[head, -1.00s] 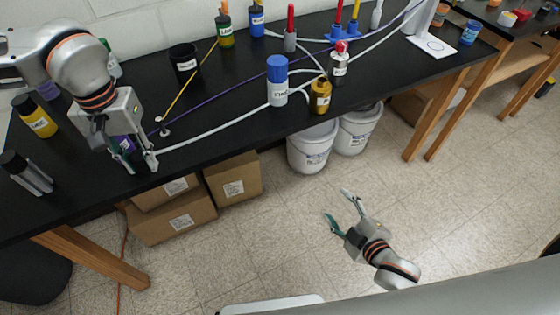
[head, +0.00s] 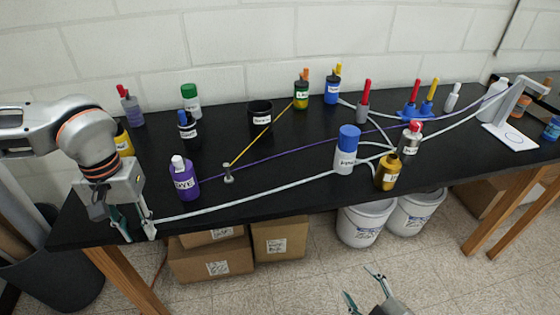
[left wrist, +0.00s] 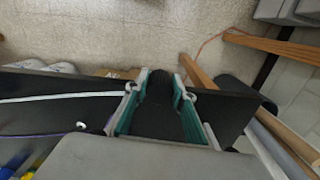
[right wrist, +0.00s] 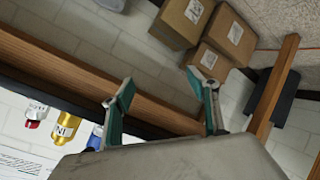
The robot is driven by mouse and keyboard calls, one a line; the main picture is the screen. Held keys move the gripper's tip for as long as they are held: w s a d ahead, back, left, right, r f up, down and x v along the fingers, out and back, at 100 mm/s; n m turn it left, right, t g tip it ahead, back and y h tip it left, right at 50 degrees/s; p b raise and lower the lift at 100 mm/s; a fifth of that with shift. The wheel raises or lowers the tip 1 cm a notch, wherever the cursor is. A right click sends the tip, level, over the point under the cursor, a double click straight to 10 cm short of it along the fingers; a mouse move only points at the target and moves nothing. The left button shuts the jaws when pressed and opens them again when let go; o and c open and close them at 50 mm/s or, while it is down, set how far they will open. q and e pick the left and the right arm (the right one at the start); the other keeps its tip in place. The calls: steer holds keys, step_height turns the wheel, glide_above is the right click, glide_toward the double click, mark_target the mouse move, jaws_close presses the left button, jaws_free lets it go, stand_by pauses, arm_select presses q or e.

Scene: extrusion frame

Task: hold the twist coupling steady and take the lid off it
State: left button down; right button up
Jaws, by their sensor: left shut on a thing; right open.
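My left gripper (head: 135,230) is at the front left end of the black table. In the left wrist view its green-padded fingers (left wrist: 158,88) stand apart around a dark thing (left wrist: 158,112), which they grip. It blends with the tabletop, so I cannot tell whether it is the twist coupling or which part is lid. The head view hides it behind the gripper. No other coupling is clearly identifiable. My right gripper (head: 363,290) is open and empty, low over the floor in front of the table. Its spread fingers also show in the right wrist view (right wrist: 160,82).
A purple bottle (head: 183,179) stands just right of the left gripper. A blue-capped white bottle (head: 346,150) and a gold bottle (head: 388,172) stand near the front edge. Pale tubing (head: 250,204) crosses the table. Boxes (head: 212,263) and white buckets (head: 363,224) sit below.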

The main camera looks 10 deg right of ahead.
steer(key=w+d+r+n+t+h+b, duration=0.1)
steer(key=w+d+r+n+t+b, duration=0.2)
steer(key=w+d+r+n, duration=0.55)
steer(key=n+t+b, duration=0.2)
steer(key=n+t, duration=0.1)
steer(key=n, duration=1.5)
glide_toward(393, 180)
steer(key=w, duration=0.2)
steer(key=shift+y, duration=0.4)
steer(key=w, duration=0.4)
steer(key=shift+w+a+r, duration=0.15)
steer(key=shift+w+r, duration=0.15)
steer(key=shift+w, duration=0.05)
steer(key=shift+w+a+f, duration=0.15)
steer(key=shift+w, duration=1.4)
steer(key=shift+w+a+f, duration=0.1)
steer(key=shift+w+f, duration=0.05)
steer(key=shift+w, duration=1.4)
arm_select(q)
step_height(393, 180, down, 9)
steer(key=shift+s+f+g, duration=0.2)
steer(key=shift+s+g, duration=0.2)
arm_select(e)
steer(key=c, duration=1.4)
steer(key=shift+r, duration=0.1)
